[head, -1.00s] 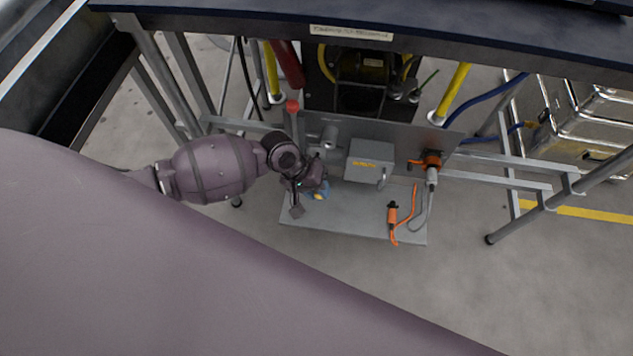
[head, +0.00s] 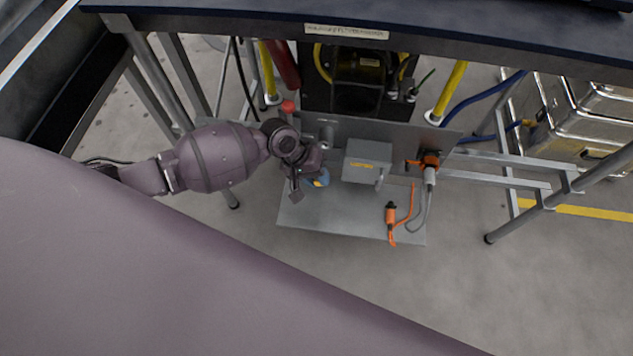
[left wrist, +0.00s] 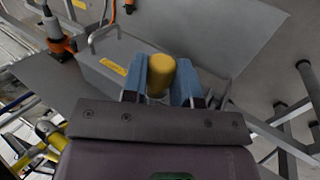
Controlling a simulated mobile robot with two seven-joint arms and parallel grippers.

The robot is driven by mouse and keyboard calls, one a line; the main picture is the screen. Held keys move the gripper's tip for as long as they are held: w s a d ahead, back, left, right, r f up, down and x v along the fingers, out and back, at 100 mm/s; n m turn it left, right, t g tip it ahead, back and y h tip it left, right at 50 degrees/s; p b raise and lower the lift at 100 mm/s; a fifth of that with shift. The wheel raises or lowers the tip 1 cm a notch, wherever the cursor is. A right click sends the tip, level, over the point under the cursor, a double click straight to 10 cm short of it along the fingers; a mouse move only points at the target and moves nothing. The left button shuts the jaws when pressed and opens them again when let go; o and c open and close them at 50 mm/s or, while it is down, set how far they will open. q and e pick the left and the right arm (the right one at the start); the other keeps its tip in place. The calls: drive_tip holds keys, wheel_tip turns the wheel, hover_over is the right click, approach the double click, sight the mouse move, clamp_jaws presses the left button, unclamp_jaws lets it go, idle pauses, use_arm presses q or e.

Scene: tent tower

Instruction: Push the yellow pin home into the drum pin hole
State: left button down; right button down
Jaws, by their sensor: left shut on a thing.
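The yellow pin (left wrist: 161,76) is a short, round-ended cylinder between the two blue fingers of my left gripper (left wrist: 160,88) in the left wrist view. The gripper is shut on it. In the head view, my left gripper (head: 318,180) is low over the left part of the grey base plate, left of the grey box. Only a small yellow patch shows at its fingers there. I cannot make out the drum pin hole in either view, so I cannot tell how the pin stands to it. My right gripper is not in view.
The grey box (head: 367,163) with a handle stands on the base plate (head: 340,220) before an upright panel. An orange connector (head: 430,160) is on the panel, and an orange-handled cable (head: 391,213) lies at right. Table legs and rails surround the plate; its front is clear.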

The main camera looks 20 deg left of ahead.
use_arm(q)
drive_tip(key=shift+w+a, duration=0.25)
drive_tip(key=shift+w, duration=0.7)
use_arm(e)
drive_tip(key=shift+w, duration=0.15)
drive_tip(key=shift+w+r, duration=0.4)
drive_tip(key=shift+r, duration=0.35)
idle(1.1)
use_arm(q)
drive_tip(key=shift+w, duration=0.25)
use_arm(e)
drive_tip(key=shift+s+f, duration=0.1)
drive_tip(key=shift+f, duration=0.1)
